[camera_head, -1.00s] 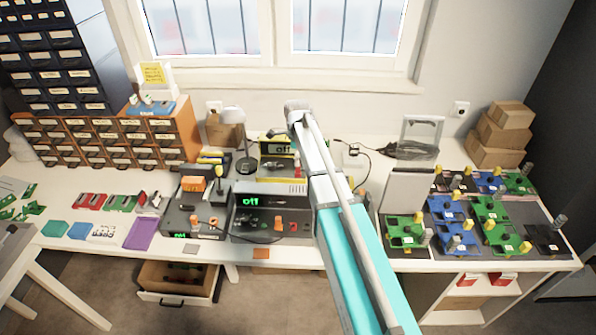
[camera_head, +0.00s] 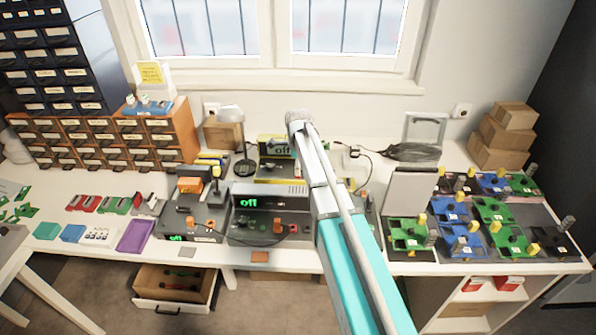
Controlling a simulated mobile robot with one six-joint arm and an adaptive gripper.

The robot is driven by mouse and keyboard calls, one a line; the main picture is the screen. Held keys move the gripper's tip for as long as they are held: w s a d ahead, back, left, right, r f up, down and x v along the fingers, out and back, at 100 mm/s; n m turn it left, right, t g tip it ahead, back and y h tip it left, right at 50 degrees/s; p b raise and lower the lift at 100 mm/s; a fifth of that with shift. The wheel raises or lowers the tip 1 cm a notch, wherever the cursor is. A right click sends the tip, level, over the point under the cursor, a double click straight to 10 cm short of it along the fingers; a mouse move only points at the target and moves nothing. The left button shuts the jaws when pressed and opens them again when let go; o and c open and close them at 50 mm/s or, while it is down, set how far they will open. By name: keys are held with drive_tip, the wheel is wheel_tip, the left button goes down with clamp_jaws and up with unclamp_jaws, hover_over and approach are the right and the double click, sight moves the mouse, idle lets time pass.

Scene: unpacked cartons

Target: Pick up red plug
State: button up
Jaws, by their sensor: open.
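Small orange-red plug-like parts show on the front of the grey device with the green "off" display, one at its middle (camera_head: 278,226) and one to its right (camera_head: 294,228). Another orange-red plug (camera_head: 190,222) sits on the lower grey device to the left, with a dark cable running from there toward the middle one. I cannot tell which is the red plug. My arm reaches up from the bottom right over the bench and partly covers the right side of the "off" device. My gripper does not show; the arm's far end is a grey joint.
The white bench (camera_head: 398,268) holds green and blue circuit boards (camera_head: 462,243) at right and a purple tray (camera_head: 135,236) at left. A black lamp (camera_head: 243,160) and an orange drawer cabinet (camera_head: 178,135) stand behind. An open drawer (camera_head: 172,290) sticks out below the front edge.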

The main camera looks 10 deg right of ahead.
clamp_jaws()
drive_tip(key=shift+a, duration=0.1)
idle(0.3)
drive_tip(key=shift+r, duration=0.1)
drive_tip(key=shift+r+p, duration=0.9)
drive_tip(key=shift+p, duration=0.1)
drive_tip(key=s+r+p, duration=1.1)
drive_tip(key=s, duration=0.3)
idle(0.4)
